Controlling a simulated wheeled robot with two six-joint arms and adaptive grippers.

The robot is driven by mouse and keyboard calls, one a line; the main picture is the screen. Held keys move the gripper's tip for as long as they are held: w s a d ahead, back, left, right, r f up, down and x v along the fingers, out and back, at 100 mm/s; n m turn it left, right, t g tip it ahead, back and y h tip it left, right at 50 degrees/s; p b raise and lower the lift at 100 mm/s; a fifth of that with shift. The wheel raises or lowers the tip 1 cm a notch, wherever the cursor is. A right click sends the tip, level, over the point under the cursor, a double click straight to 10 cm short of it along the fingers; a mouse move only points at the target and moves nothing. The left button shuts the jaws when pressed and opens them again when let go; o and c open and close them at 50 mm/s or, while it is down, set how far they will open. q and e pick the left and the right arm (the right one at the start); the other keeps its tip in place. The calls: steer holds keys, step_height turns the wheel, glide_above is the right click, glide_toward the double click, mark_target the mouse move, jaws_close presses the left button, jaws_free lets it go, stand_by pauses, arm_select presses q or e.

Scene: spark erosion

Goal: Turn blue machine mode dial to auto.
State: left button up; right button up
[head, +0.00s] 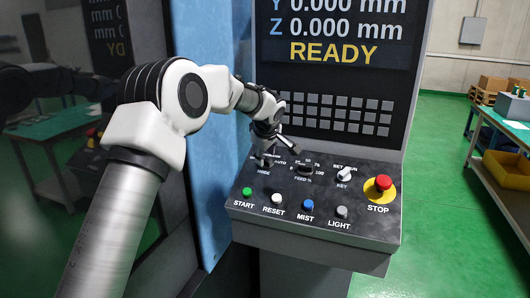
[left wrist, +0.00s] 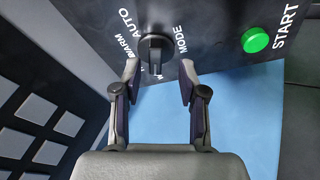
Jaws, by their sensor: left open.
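The mode dial (left wrist: 156,46) is a black round knob with a raised bar, on the dark control panel (head: 320,255) of the blue machine (head: 213,150). In the left wrist view its bar runs up and down the picture, towards my gripper; AUTO and WARM lettering lie to its left and MODE to its right. I cannot tell which end of the bar is the pointer. My left gripper (left wrist: 159,70) is open, its fingertips on either side of the bar, with no clear contact. In the head view my left gripper (head: 268,150) partly covers the dial. My right gripper is out of view.
The feed dial (head: 304,169) and key switch (head: 345,174) are right of the mode dial. START (head: 247,192) and several other buttons line the front; the red STOP button (head: 383,183) is at the right. A keypad (head: 335,113) and a READY screen (head: 330,35) rise behind.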

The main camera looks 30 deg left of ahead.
mark_target(265, 158)
arm_select(q)
steer(key=x, duration=0.3)
steer(key=shift+w+a+f, duration=0.1)
steer(key=shift+w+a, duration=0.2)
steer(key=shift+w, duration=0.15)
steer(key=shift+s+d+r, duration=0.3)
steer(key=shift+r, duration=0.05)
steer(key=shift+s, duration=0.1)
steer(key=c, duration=0.4)
jaws_close()
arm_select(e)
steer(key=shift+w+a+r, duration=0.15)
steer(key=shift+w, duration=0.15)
